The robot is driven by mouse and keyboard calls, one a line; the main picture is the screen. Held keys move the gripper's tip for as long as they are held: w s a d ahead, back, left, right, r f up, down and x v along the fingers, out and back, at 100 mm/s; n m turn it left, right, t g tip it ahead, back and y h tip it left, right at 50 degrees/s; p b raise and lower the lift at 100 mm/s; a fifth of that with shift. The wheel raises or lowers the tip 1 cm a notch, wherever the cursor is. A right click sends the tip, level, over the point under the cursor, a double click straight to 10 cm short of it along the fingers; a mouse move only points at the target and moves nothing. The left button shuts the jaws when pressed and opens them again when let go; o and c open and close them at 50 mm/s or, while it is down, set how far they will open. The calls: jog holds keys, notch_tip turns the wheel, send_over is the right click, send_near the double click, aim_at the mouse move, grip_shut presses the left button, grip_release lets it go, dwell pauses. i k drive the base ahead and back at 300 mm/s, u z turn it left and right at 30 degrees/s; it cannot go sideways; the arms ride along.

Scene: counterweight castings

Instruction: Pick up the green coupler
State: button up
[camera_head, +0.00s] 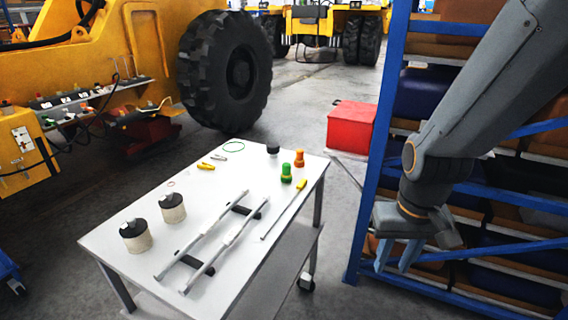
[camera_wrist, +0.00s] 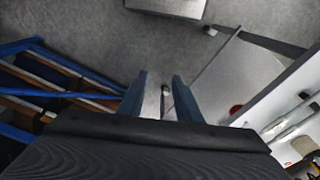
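The green coupler (camera_head: 286,173) stands on the white table (camera_head: 180,215) near its right edge in the head view. It has a dark base. An orange coupler (camera_head: 299,158) stands just behind it. My gripper (camera_head: 397,258) hangs to the right of the table, apart from it, in front of the blue rack. In the wrist view, my gripper (camera_wrist: 161,82) has its two fingers spread with nothing held between them. The floor and part of the table show beyond them there. I cannot make out the green coupler in the wrist view.
A blue rack (camera_head: 380,130) stands right; a red box (camera_head: 350,126) sits behind.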

aim_at(286, 166)
jog(key=i, duration=1.35)
